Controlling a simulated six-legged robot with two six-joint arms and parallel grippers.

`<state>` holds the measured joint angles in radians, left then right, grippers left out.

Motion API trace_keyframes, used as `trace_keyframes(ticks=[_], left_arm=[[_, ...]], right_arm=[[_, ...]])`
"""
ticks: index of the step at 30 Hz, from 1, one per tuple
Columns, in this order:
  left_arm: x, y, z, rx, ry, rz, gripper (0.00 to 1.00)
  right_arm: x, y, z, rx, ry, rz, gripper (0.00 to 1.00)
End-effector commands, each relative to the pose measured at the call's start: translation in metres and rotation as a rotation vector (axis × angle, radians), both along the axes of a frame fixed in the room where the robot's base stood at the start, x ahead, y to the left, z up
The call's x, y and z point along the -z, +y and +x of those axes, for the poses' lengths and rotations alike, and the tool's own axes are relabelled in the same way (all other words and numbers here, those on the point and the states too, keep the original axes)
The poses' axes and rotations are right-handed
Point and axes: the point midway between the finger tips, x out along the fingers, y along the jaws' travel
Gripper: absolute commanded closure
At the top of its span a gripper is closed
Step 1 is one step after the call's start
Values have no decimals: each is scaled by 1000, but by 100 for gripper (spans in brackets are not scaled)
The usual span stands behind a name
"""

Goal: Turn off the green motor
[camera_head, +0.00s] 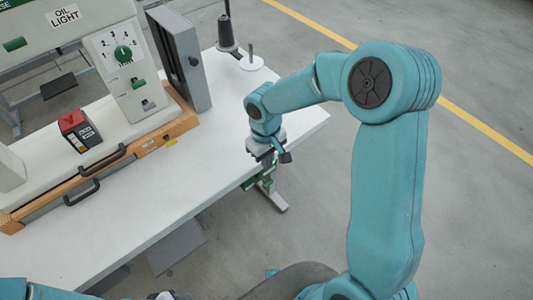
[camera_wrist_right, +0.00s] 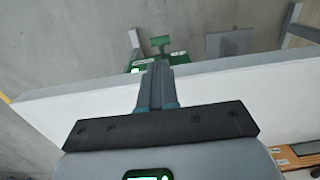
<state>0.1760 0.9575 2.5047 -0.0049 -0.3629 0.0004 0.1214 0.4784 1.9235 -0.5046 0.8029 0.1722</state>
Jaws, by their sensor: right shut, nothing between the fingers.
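A green unit (camera_head: 264,184), which looks like the motor, shows in part under the table's front edge in the head view. In the right wrist view its green body (camera_wrist_right: 160,62) is partly behind my fingers, with a small lit spot at its left and a green T-shaped piece (camera_wrist_right: 160,40) beyond. My right gripper (camera_head: 272,163) is shut and empty, pointing down at the table edge just above the green unit. It also shows shut in the right wrist view (camera_wrist_right: 157,66). I cannot tell whether it touches the unit.
The white table (camera_head: 150,215) carries a machine with a dial (camera_head: 123,54), green switches (camera_head: 138,83) and a red-topped box (camera_head: 77,130) on its base. A black thread cone (camera_head: 227,36) stands at the back. The tabletop's front strip is clear.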

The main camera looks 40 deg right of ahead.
Motion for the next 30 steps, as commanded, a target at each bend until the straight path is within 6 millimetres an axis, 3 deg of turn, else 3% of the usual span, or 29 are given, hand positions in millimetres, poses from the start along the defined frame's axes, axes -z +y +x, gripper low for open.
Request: trace_keyframes(ticks=[6, 12, 18, 30], left_arm=[[3, 0, 0, 0, 0, 0, 57], [3, 0, 0, 0, 0, 0, 57], [3, 0, 0, 0, 0, 0, 57], [4, 0, 0, 0, 0, 0, 57]], right_arm=[[49, 0, -2, 1, 6, 0, 100], [77, 0, -2, 0, 2, 1, 100], [87, 0, -2, 1, 0, 1, 100], [88, 0, -1, 1, -2, 1, 100]])
